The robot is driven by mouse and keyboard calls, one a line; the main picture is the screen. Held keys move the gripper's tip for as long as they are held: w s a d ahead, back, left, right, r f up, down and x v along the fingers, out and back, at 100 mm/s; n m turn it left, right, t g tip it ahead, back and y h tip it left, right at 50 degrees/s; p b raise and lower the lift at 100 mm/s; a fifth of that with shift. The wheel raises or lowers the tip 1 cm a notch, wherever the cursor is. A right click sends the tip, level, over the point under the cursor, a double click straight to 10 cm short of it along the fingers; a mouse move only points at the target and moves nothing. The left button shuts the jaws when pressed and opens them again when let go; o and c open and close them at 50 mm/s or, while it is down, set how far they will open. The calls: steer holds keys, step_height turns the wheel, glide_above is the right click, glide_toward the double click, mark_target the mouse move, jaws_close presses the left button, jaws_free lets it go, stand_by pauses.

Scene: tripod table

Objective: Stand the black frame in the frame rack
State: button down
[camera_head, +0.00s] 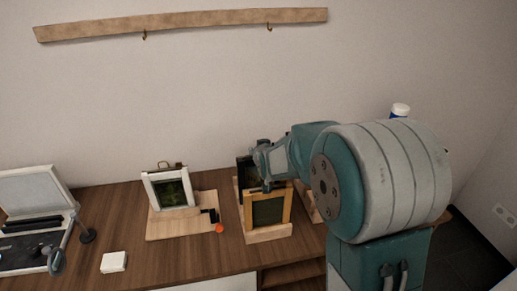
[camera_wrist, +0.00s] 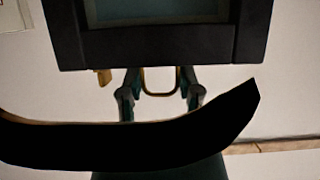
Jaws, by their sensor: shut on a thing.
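The black frame (camera_head: 243,172) is upright at the middle of the table in the head view, partly hidden behind a wooden frame. Its dark lower or upper bar (camera_wrist: 160,45) fills the top of the wrist view, with a brass loop at its edge. My gripper (camera_head: 262,165) is at the black frame's upper edge; in the wrist view its fingers (camera_wrist: 160,92) are closed in around the loop. The pale wooden frame rack (camera_head: 268,235) is under and around the frames. Whether the black frame's bottom edge sits in a slot is hidden.
The wooden frame (camera_head: 286,207) stands in front of the black frame. A white frame (camera_head: 150,190) stands on a wooden board (camera_head: 170,228) to the left. A white block (camera_head: 114,262) and an open case (camera_head: 35,190) are further left. A hook rail (camera_head: 190,20) is on the wall.

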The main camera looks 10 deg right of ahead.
steer(key=shift+c, duration=1)
jaws_free()
steer(key=shift+f, duration=0.1)
steer(key=v, duration=1.2)
steer(key=shift+a, duration=0.1)
steer(key=s+r+g, duration=0.1)
steer(key=s+g, duration=0.6)
steer(key=s, duration=1.9)
steer(key=shift+r, duration=0.3)
